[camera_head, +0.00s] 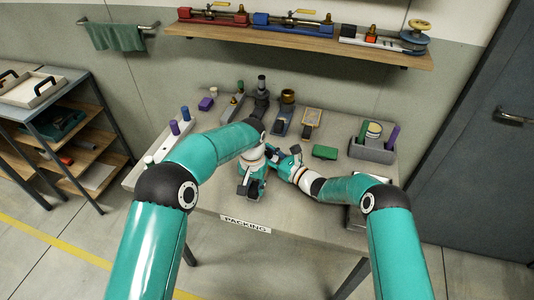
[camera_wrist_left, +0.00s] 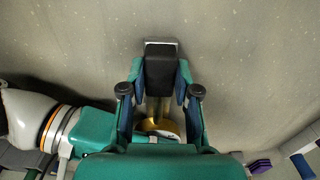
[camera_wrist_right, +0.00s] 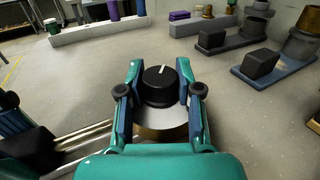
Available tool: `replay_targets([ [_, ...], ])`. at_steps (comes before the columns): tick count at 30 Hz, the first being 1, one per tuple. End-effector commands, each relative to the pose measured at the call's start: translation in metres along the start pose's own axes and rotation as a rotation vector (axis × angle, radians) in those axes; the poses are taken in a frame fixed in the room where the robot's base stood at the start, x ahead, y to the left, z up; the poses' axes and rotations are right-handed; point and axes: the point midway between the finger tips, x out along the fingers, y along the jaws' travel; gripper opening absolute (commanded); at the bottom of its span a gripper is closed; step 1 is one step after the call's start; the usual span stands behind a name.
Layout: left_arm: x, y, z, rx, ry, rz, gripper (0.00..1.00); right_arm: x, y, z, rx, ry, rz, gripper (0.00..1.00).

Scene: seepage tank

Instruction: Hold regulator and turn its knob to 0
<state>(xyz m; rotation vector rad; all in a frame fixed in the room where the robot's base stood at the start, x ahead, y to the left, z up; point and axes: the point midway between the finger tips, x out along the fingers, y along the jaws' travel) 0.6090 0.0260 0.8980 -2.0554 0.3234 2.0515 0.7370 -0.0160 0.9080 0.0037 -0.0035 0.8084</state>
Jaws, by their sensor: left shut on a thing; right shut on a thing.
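The regulator's black knob (camera_wrist_right: 160,86) with a white pointer line shows in the right wrist view. The line points nearly straight up, away from the wrist; no scale figures can be read. Below it is the brass-coloured body (camera_wrist_right: 162,125). My right gripper (camera_wrist_right: 160,92) is shut on the knob, one finger on each side. My left gripper (camera_wrist_left: 160,92) is shut on the regulator's black block (camera_wrist_left: 159,72), with a gold part (camera_wrist_left: 160,128) below it. In the head view, my left gripper (camera_head: 250,186) and right gripper (camera_head: 277,156) are close together over the table, largely hiding the regulator.
The table (camera_head: 310,180) has a PACKING label (camera_head: 245,224) at its front edge. Dark stands with fittings (camera_head: 284,118) are behind my grippers. A green block (camera_head: 325,152) and a grey bin (camera_head: 372,152) are to the right. A shelf (camera_head: 300,40) hangs above.

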Motion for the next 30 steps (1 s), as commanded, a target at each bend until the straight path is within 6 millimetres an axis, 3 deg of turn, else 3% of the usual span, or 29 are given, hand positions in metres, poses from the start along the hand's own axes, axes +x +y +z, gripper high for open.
replay_targets([
  [12, 0.0011, 0.0007, 0.0021, 0.002, -0.008, 0.001, 0.00, -0.0007, -0.0031, 0.0011, -0.004, -0.001, 0.234, 0.00],
  [24, 0.0014, 0.0002, 0.0023, 0.001, -0.009, 0.000, 0.00, -0.0014, -0.0032, 0.0009, -0.001, 0.004, 0.252, 0.00],
  [25, 0.0014, 0.0001, 0.0023, 0.001, -0.009, 0.000, 0.00, -0.0014, -0.0033, 0.0009, -0.001, 0.004, 0.252, 0.39],
  [29, 0.0015, 0.0000, 0.0022, 0.000, -0.009, 0.000, 0.00, -0.0013, -0.0028, 0.0007, -0.002, 0.005, 0.253, 0.61],
  [30, 0.0015, 0.0000, 0.0022, 0.000, -0.009, 0.000, 0.00, -0.0013, -0.0025, 0.0004, -0.001, 0.005, 0.253, 0.61],
])
